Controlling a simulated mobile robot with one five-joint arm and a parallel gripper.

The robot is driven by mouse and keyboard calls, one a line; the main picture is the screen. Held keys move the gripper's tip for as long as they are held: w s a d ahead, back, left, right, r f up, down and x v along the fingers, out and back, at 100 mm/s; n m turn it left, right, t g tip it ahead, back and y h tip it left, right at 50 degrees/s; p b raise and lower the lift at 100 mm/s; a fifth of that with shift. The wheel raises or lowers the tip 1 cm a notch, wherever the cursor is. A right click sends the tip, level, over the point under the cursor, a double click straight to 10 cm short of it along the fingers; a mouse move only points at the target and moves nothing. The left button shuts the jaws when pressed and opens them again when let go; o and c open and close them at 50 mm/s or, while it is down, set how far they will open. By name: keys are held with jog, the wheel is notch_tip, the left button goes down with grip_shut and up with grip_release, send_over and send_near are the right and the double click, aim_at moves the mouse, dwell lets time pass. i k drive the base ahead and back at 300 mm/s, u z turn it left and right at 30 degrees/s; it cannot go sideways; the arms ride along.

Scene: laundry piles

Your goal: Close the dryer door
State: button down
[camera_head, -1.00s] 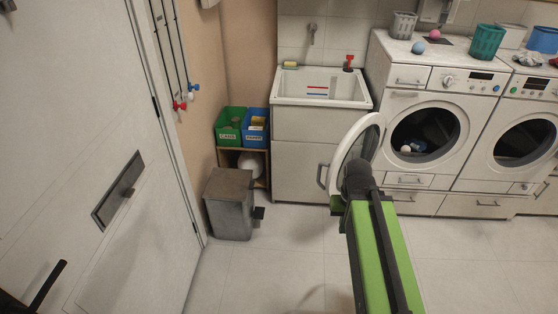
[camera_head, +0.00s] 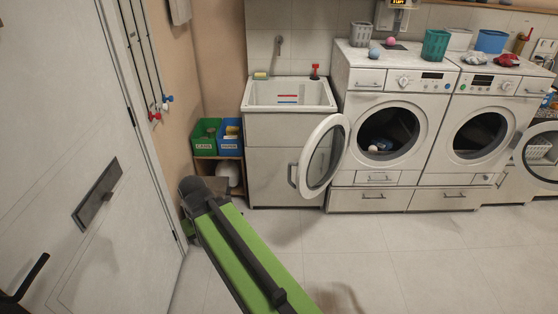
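The left front-loading machine (camera_head: 405,84) has its round door (camera_head: 326,150) standing wide open, swung out to the left in front of the sink cabinet. I cannot read which machine is the dryer. My green and black arm reaches to the lower left, apart from the doors; its gripper is hidden beyond the arm's dark end.
A sink (camera_head: 290,93) stands left of the machines. Green (camera_head: 206,141) and blue (camera_head: 230,142) bins sit on a small shelf. A white door (camera_head: 80,120) fills the left. The floor (camera_head: 370,250) before the machines is clear.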

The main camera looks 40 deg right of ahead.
aim_at(339, 120)
jog(key=z, duration=0.05)
jog(key=i, duration=1.65)
jog(key=u, duration=0.05)
